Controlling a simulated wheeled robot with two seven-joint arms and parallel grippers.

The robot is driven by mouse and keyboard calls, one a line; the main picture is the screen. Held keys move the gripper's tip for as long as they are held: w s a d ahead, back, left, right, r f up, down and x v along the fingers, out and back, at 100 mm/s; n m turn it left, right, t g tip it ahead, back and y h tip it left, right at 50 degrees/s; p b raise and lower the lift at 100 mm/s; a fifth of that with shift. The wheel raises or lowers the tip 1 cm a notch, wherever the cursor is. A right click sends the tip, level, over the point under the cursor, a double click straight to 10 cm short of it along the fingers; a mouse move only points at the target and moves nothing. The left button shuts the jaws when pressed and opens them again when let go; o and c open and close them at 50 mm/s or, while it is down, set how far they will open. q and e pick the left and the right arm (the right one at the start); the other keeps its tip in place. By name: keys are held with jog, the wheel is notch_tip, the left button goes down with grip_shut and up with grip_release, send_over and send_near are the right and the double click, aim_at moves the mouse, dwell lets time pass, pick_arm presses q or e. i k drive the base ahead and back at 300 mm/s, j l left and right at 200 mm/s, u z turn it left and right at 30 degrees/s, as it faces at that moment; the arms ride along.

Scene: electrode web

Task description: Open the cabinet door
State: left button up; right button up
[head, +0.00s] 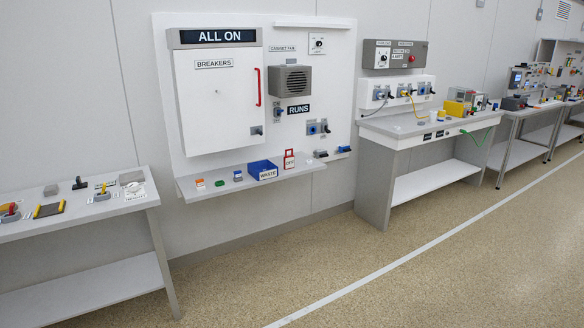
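The cabinet is a white box on a wall panel, with a black "ALL ON" sign (218,36) above it. Its door (215,105) looks shut and carries a "BREAKERS" label (213,64). A red vertical handle (258,87) is on the door's right side. A small grey latch or lock (256,130) sits at the door's lower right. Neither of my grippers is in view, and nothing touches the door.
A shelf (300,172) juts out below the cabinet, holding a blue "WASTE" bin (263,170) and small parts. A bench (75,215) stands at left and another workbench (400,125) at right. The speckled floor (330,265) in front is clear.

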aim_at(226, 102)
jog(key=i, duration=2.95)
jog(key=z, duration=0.55)
